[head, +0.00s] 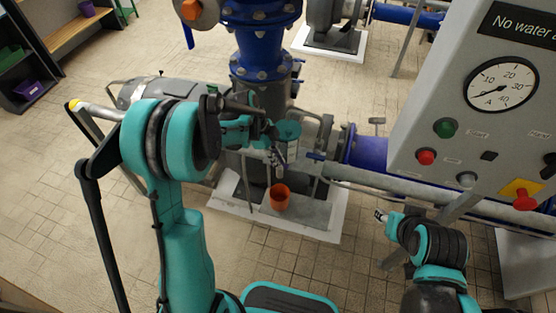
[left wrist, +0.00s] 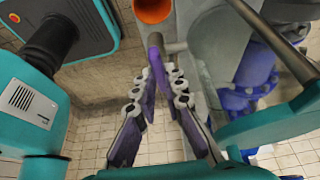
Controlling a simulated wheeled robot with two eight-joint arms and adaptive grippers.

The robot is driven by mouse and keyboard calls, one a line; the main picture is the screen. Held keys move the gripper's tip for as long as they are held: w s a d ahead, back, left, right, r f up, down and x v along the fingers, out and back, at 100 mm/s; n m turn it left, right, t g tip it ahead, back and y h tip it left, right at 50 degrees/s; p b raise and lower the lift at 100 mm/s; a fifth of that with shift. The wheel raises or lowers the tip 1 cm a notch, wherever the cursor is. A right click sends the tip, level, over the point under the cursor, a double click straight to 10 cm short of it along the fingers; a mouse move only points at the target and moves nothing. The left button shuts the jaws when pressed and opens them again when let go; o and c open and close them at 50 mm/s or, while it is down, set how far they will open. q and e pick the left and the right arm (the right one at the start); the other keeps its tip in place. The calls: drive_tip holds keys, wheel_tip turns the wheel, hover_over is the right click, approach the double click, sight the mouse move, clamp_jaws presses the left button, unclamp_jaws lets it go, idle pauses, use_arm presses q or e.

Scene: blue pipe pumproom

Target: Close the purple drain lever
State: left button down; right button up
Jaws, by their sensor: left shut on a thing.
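The purple drain lever (left wrist: 154,55) shows in the left wrist view, beside the end of a grey drain pipe (left wrist: 174,48). My left gripper (left wrist: 160,80) is shut on the lever, with the fingertips on either side of it. In the head view my left gripper (head: 277,157) is by the lower side of the pump, above an orange cup; the lever is too small and covered to make out there. My right gripper (head: 380,215) is at lower right, away from the lever; its jaws are too small to read.
The orange cup (head: 279,197) stands on the pale pump plinth (head: 318,228). A grey control panel (head: 455,140) with a gauge and buttons is at right. A blue pipe (head: 368,150) and a long grey pipe run beside the pump. The tiled floor (head: 65,190) at left is clear.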

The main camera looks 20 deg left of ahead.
idle(0.3)
use_arm(q)
drive_tip(key=c, duration=1.6)
unclamp_jaws()
drive_tip(key=v, duration=1.2)
drive_tip(key=s+d+r+n+t+y, duration=0.2)
drive_tip(key=s+n+t+y, duration=0.2)
drive_tip(key=s+n, duration=1.4)
drive_tip(key=t, duration=0.3)
drive_tip(key=shift+y, duration=0.3)
